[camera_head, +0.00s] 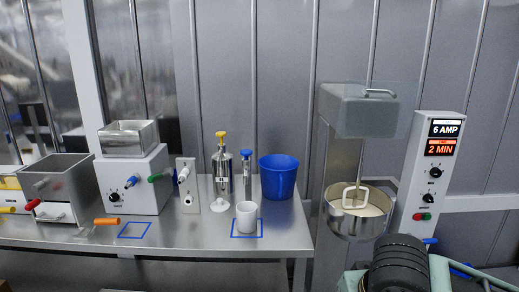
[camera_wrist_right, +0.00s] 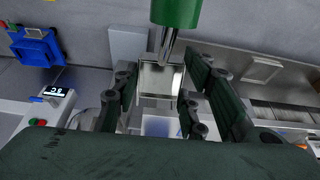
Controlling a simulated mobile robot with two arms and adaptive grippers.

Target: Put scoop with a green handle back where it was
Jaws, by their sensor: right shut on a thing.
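The scoop's green handle (camera_wrist_right: 175,12) shows at the top of the right wrist view, with a metal shaft below it. The shaft runs down to a shiny metal box-like part, seemingly the scoop's metal end (camera_wrist_right: 162,80). My right gripper (camera_wrist_right: 158,90) has a finger on each side of this part and is shut on the scoop. Its exact contact points are hard to see. In the head view my right arm shows at the bottom right, but the scoop does not. My left gripper is not in view.
A metal bin (camera_head: 55,180) and an orange-handled tool (camera_head: 107,221) are on the left of the steel table. Nearby stand a white machine (camera_head: 135,185), a white cup (camera_head: 246,216) and a blue bucket (camera_head: 279,177). A mixer with a bowl (camera_head: 358,222) stands right.

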